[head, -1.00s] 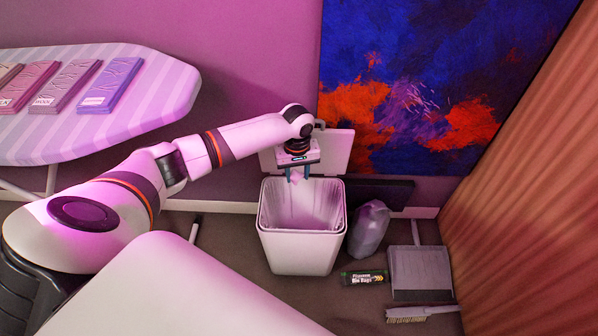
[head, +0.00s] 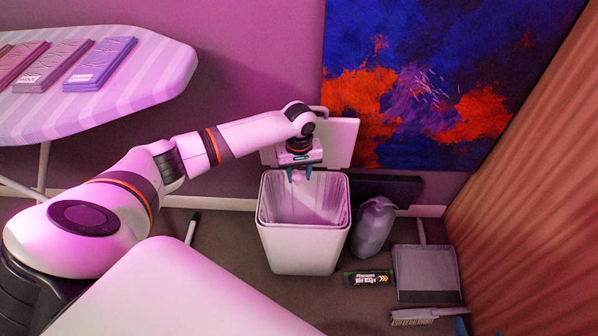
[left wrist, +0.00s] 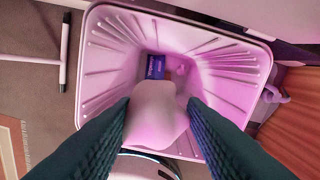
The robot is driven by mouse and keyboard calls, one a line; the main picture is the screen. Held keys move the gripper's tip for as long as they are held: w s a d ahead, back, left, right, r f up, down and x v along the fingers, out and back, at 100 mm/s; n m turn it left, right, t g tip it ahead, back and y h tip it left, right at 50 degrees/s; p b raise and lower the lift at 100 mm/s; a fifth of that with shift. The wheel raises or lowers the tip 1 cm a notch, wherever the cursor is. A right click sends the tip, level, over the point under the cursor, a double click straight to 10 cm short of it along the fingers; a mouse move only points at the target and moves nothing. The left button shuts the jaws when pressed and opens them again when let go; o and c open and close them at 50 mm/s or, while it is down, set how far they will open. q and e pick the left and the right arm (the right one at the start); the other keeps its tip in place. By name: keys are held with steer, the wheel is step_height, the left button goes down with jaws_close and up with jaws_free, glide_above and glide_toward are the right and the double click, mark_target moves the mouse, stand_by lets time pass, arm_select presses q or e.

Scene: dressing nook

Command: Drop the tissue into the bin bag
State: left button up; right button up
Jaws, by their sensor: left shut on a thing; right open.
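The white bin (head: 300,250) stands on the floor with its lid raised behind it. A pale, pleated bin bag (head: 285,205) lines it, and the opening faces up. My left gripper (head: 300,175) is over the back part of the opening, pointing down, shut on the tissue. The tissue (left wrist: 153,115) is a pale, pinkish lump between the two dark fingers in the left wrist view, with the bag's inside (left wrist: 103,70) around and below it. Two bluish tips of my right gripper (head: 480,331) just show at the bottom right edge, apart and empty.
A small blue item (left wrist: 155,67) lies deep in the bag. A grey sack-like bundle (head: 373,228), a bin-bags box (head: 368,278), a dustpan (head: 426,272) and a brush (head: 425,315) are right of the bin. An ironing board (head: 150,75) stands left.

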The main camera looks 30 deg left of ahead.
arm_select(q)
steer(key=shift+f+b, duration=0.9)
steer(key=shift+b, duration=0.35)
arm_select(e)
steer(key=w+a+r+t+y, duration=0.2)
steer(key=w+a+r+t, duration=0.1)
steer(key=w+r+t, duration=0.2)
step_height(320, 180, up, 5)
steer(key=t, duration=0.2)
steer(key=shift+w+f+t, duration=0.2)
steer(key=shift+w+t, duration=0.2)
